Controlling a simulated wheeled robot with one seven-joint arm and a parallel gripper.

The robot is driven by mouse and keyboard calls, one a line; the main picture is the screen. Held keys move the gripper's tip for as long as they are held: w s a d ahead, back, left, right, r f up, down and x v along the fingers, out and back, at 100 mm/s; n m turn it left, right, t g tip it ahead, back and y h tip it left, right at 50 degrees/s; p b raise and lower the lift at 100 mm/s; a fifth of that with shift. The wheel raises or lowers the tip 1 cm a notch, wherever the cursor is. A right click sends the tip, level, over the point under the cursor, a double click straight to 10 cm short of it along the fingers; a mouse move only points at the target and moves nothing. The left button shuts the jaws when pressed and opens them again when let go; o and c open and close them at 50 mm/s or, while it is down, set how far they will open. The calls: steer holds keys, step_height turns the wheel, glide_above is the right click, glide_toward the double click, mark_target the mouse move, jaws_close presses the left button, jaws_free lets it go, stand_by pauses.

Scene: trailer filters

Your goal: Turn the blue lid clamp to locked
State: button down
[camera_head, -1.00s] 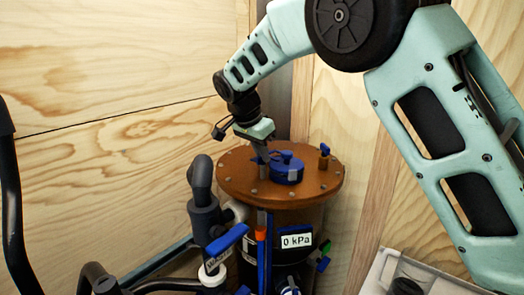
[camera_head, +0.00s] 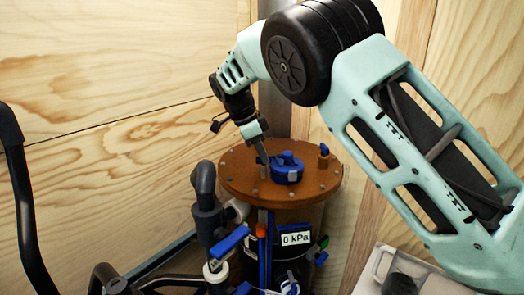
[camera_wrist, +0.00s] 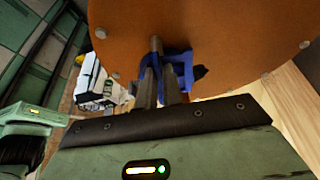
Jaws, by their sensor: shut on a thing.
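The blue lid clamp (camera_head: 287,172) sits on top of the round orange-brown lid (camera_head: 232,176) of a dark upright vessel. In the wrist view a blue part of the clamp (camera_wrist: 181,62) shows around and behind my fingertips. My gripper (camera_head: 264,162) comes down from the upper left onto the left side of the clamp. In the wrist view my gripper (camera_wrist: 161,84) has its two grey fingers close together, shut on the blue part. The fingers hide some of the grip, and I cannot read the clamp's exact angle.
A 0 kPa display (camera_head: 296,239) is on the vessel's front. A blue-handled valve (camera_head: 229,240) and dark pipes (camera_head: 205,205) stand at its left. A small blue-topped fitting (camera_head: 324,155) rises at the lid's right rim. Wooden walls (camera_head: 110,80) close in behind.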

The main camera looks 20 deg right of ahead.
stand_by(0.4)
steer(key=c, duration=1.5)
jaws_free()
steer(key=shift+c, duration=0.2)
steer(key=v, duration=1.7)
steer(key=shift+r+p, duration=0.3)
